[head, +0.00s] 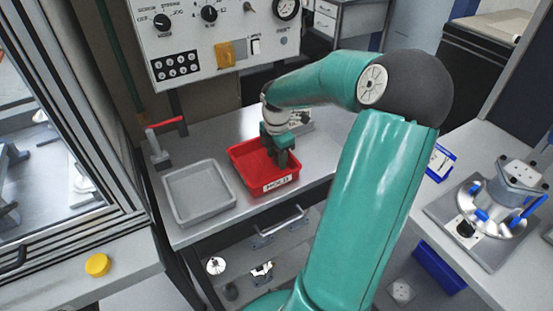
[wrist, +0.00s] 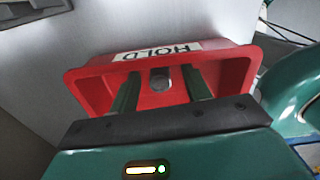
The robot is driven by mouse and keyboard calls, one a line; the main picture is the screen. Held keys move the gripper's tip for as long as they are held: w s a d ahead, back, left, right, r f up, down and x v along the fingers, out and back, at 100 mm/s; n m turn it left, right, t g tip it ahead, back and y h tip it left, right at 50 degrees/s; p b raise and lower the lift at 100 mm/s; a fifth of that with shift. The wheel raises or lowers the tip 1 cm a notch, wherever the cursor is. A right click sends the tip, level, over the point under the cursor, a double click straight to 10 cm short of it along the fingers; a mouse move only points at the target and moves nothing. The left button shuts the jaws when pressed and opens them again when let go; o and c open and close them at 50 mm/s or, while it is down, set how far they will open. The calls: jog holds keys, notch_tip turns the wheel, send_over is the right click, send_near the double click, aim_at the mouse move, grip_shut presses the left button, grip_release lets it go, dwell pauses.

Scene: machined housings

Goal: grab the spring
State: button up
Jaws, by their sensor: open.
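My gripper (head: 280,158) reaches down into the red tray (head: 246,172) labelled HOLD. In the wrist view its two fingers (wrist: 163,84) are apart, inside the red tray (wrist: 232,68). A small dark grey rounded piece (wrist: 160,77) shows between the fingers, near the tray's labelled wall. It looks like the spring, but no coils can be made out. Whether the fingers touch it cannot be told. In the head view the piece is hidden by the gripper and the tray.
An empty grey tray (head: 197,194) stands left of the red tray. A red-handled tool (head: 160,145) stands behind it. A control panel (head: 213,40) rises at the back. A machined fixture (head: 490,211) sits on the right bench.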

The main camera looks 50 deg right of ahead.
grip_shut()
jog(key=shift+r, duration=0.1)
